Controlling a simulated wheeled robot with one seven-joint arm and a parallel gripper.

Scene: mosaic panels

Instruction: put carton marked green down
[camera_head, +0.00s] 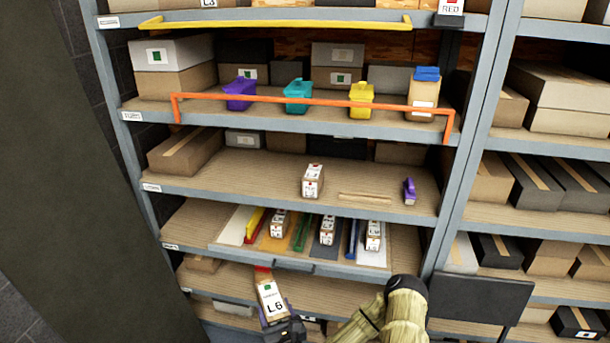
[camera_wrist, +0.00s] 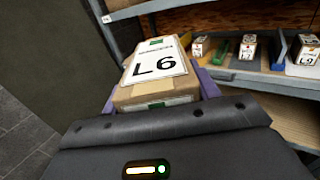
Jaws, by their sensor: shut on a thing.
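A brown carton (camera_head: 271,296) with a white label reading L6 and a green mark sits in my gripper (camera_head: 279,315), in front of the lower shelves. In the wrist view the carton (camera_wrist: 158,72) shows between the purple fingers of my gripper (camera_wrist: 158,88), which is shut on it. It is held in the air, tilted in the picture. The pull-out board (camera_head: 370,258) above it bears coloured strips and several small white-labelled cartons (camera_head: 327,230). The carton's underside is hidden.
A labelled carton (camera_head: 313,181) and a purple object (camera_head: 409,191) stand on the shelf above the board. An orange rail (camera_head: 310,99) fronts the bin shelf, with purple, teal and yellow bins. A black panel (camera_head: 480,299) juts out at lower right. That middle shelf has free room.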

